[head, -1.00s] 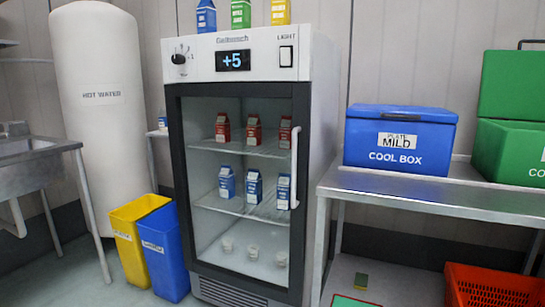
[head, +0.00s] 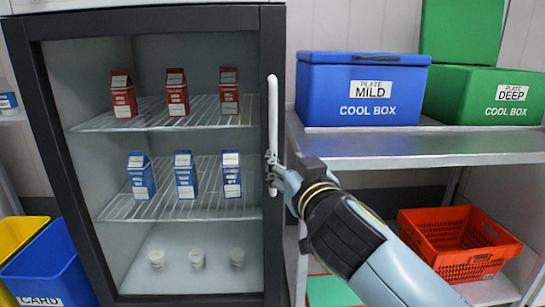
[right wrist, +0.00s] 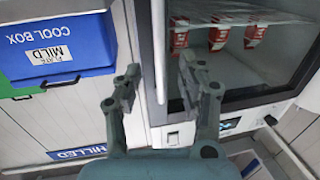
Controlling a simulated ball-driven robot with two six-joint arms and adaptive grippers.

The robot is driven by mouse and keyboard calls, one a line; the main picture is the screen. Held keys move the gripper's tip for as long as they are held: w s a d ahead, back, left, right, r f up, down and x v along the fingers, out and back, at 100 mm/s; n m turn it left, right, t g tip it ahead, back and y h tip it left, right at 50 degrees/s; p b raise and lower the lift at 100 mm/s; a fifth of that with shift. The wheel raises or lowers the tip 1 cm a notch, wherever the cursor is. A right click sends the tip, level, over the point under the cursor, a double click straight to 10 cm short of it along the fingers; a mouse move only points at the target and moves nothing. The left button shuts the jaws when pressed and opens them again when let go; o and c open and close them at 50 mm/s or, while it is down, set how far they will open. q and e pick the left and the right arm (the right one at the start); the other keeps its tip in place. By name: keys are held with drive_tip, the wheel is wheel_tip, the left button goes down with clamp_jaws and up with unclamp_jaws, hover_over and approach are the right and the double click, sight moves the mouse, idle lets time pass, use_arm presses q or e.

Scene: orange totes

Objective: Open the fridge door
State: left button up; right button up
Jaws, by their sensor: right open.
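The fridge door (head: 20,75) has a black frame around clear glass and looks closed. Its white vertical bar handle (head: 273,115) runs along the right side. My right gripper (head: 273,172) is at the lower part of the handle, reaching in from the right. In the right wrist view, my right gripper (right wrist: 160,80) is open, with the white handle (right wrist: 158,35) between its two fingers. Whether a finger touches the bar I cannot tell. Red cartons (head: 176,92), blue cartons (head: 185,175) and small white cups (head: 197,258) show through the glass. My left gripper is out of view.
A steel table (head: 400,150) right of the fridge carries a blue cool box (head: 360,90) and a green one (head: 480,95). An orange crate (head: 460,240) sits below. Yellow (head: 15,235) and blue bins (head: 50,265) stand at the lower left, close to the fridge.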

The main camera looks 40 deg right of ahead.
sight(274, 141)
drive_tip(key=x, duration=0.6)
drive_tip(key=r+x, duration=0.1)
drive_tip(key=x, duration=0.2)
drive_tip(key=shift+w+d+r, duration=0.1)
drive_tip(key=shift+d, duration=0.05)
drive_tip(key=shift+w+d, duration=0.2)
drive_tip(key=shift+w, duration=0.4)
drive_tip(key=shift+c, duration=0.7)
drive_tip(key=c, duration=0.7)
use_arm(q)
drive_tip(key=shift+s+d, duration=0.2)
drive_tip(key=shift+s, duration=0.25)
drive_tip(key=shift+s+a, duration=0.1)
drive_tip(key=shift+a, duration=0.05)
use_arm(e)
drive_tip(key=shift+w, duration=0.1)
